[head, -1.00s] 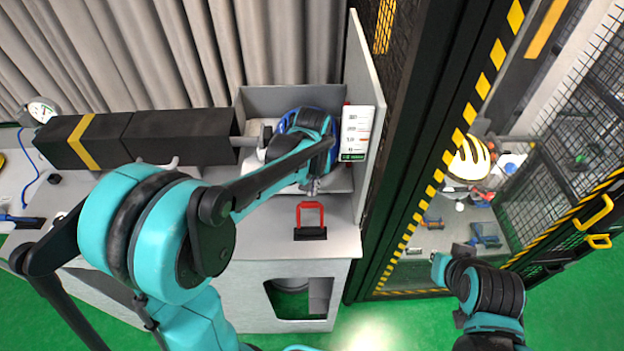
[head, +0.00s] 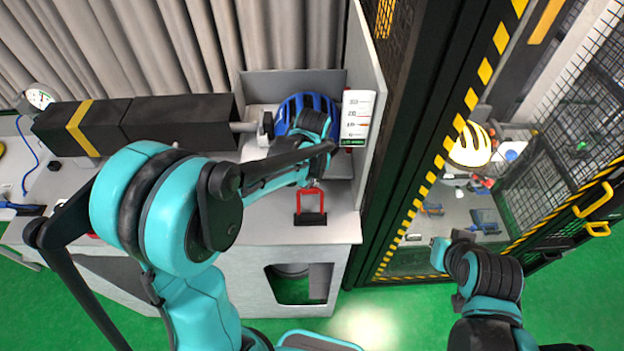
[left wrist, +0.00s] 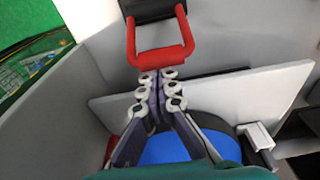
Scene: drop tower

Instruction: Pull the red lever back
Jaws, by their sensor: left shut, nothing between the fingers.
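The red lever (head: 309,205) is a U-shaped handle on a black base (head: 311,219), on the grey bench top near its front edge. It also shows large at the top of the left wrist view (left wrist: 162,56). My left gripper (head: 312,181) is just behind the lever's handle bar. In the left wrist view its fingertips (left wrist: 158,78) are together and empty, close to the bar; I cannot tell whether they touch it. My right arm (head: 485,285) shows at the lower right, but its gripper cannot be made out.
A blue helmet (head: 302,103) sits behind my left gripper, beside a white scale card (head: 357,117) on the upright side panel (head: 368,60). A black beam (head: 180,128) lies left. A striped cage frame (head: 452,140) stands right, with a pale yellow helmet (head: 470,150) behind it.

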